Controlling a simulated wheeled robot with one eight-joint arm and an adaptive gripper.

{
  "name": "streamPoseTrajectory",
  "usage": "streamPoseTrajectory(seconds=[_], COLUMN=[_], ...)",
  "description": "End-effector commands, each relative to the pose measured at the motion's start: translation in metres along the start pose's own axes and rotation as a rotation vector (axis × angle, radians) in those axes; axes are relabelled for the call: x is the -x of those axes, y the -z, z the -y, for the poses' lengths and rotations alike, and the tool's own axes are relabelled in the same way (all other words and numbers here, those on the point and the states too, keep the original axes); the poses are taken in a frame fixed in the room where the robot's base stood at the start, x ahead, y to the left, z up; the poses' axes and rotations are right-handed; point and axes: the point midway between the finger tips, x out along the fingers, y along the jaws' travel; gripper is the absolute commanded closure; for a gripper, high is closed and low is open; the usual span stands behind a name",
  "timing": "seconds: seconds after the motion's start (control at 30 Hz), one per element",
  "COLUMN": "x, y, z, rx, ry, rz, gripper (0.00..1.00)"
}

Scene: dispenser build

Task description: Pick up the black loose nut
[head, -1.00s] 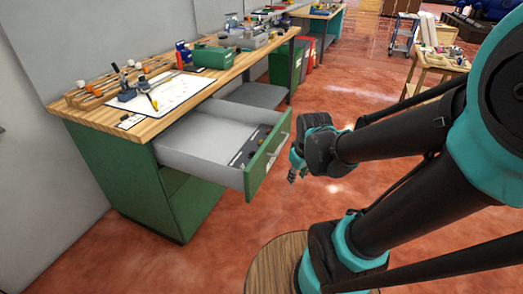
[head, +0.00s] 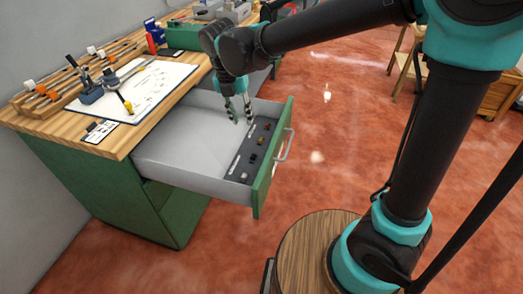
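The open drawer (head: 180,163) of the green workbench holds a dark strip-shaped tray (head: 236,169) along its front. Several small pieces sit in a row on this tray. They are too small for me to tell for sure which one is the black loose nut. My gripper (head: 239,114) points down above the drawer, over the far part near the tray. Its two fingers look apart, with nothing visible between them. It appears to be above the pieces, not touching them.
The green drawer front (head: 272,165) with its handle (head: 285,146) sticks out into the room. The wooden benchtop (head: 118,142) carries a white sheet (head: 150,88), tools and a green box (head: 184,37). A round wooden top (head: 300,235) is beside my arm base.

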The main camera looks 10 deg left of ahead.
Motion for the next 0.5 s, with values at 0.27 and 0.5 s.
streamPoseTrajectory(seconds=[0.27,0.5], x=[-0.04,-0.087], y=[0.001,0.001], z=[-0.003,-0.002], rx=[0.019,0.017], ry=[0.002,0.002], rz=[0.0,0.0], gripper=[0.71,0.71])
